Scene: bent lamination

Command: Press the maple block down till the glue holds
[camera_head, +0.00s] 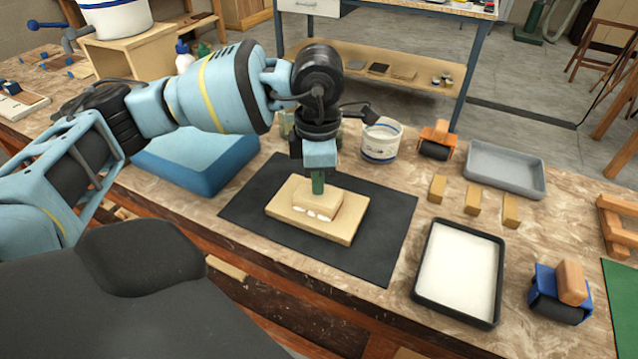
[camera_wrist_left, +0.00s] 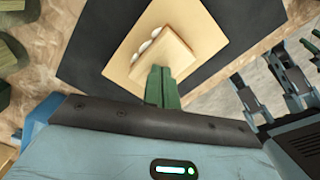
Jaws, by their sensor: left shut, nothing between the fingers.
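The pale maple block (camera_head: 316,203) lies on a larger light wooden board (camera_head: 349,224) on the black mat (camera_head: 389,243). White glue shows along the block's front edge, where it meets the board. My left gripper (camera_head: 318,186) points down with its green fingers shut and empty, at the block's back part. In the left wrist view the shut fingers (camera_wrist_left: 158,88) overlap the near edge of the block (camera_wrist_left: 165,58); they appear to touch it. The glue beads (camera_wrist_left: 152,40) show on its far side. My right gripper is not in view.
A black tray with a white sheet (camera_head: 415,288) and a grey tray (camera_head: 506,170) stand right of the mat. Several small wooden blocks (camera_head: 472,199), a blue roller (camera_head: 560,293), an orange roller (camera_head: 437,140) and a white tub (camera_head: 382,140) stand around. A blue block (camera_head: 195,158) lies left.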

